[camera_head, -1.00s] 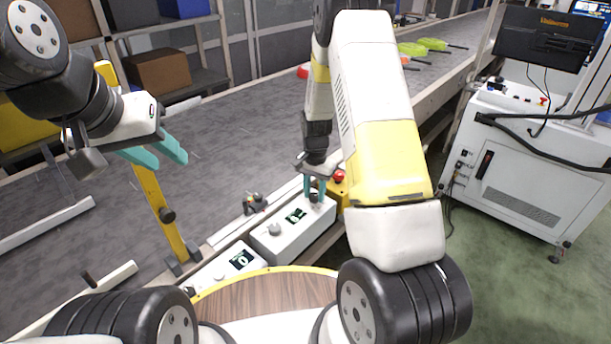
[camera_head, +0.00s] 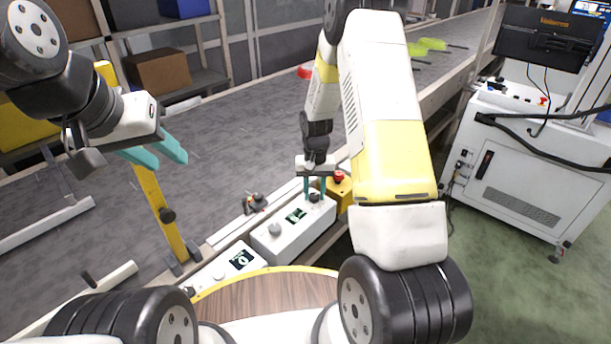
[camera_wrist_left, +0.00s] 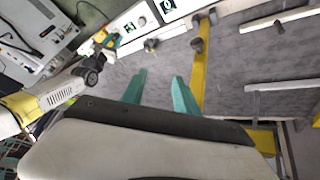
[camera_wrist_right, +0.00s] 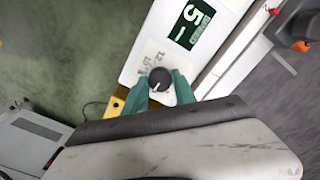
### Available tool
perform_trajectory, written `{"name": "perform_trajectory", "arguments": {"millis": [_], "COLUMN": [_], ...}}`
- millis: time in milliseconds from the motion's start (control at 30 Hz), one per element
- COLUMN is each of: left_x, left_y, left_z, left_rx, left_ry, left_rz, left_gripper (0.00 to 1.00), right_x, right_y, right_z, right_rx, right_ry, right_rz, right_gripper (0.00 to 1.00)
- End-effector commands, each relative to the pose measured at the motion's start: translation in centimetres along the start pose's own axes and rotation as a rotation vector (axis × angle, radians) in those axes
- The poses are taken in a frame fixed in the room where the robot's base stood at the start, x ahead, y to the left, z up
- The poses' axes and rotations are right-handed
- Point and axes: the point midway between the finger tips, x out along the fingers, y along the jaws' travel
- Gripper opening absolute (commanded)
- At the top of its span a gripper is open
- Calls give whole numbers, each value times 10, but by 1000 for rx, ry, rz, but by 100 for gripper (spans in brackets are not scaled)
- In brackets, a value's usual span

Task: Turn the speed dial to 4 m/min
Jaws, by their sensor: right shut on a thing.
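The speed dial, a dark round knob with a white pointer line (camera_wrist_right: 160,80), sits on a white control box (camera_head: 292,238) at the conveyor's near edge. My right gripper (camera_wrist_right: 160,88) has its two teal fingers on either side of the knob, closed on it; in the head view the gripper (camera_head: 314,196) reaches down to the box's far end. A green display (camera_wrist_right: 190,26) beside the dial shows characters like a 5 and a bar, seen turned. Printed numbers around the knob are partly readable. My left gripper (camera_head: 163,157) is open and empty above the belt.
A yellow box with a red button (camera_head: 339,176) stands just beyond the dial. A second white box with a display (camera_head: 242,259) lies nearer.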

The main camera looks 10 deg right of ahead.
Motion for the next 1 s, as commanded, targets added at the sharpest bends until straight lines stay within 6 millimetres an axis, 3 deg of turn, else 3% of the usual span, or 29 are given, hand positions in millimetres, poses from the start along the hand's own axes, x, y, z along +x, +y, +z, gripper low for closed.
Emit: {"name": "perform_trajectory", "arguments": {"millis": [400,933,967,1000], "left_x": [0,0,0,0], "left_y": [0,0,0,0], "left_z": [0,0,0,0], "left_rx": [0,0,0,0], "left_ry": [0,0,0,0], "left_rz": [0,0,0,0], "left_gripper": [36,36,36,36], "right_x": [-1,-1,-1,-1], "right_y": [0,0,0,0], "right_z": [0,-1,-1,-1], "right_rx": [-188,-212,-211,-211], "right_ry": [1,2,2,2], "right_rz": [0,0,0,0], "right_gripper": [0,0,38,46]}}
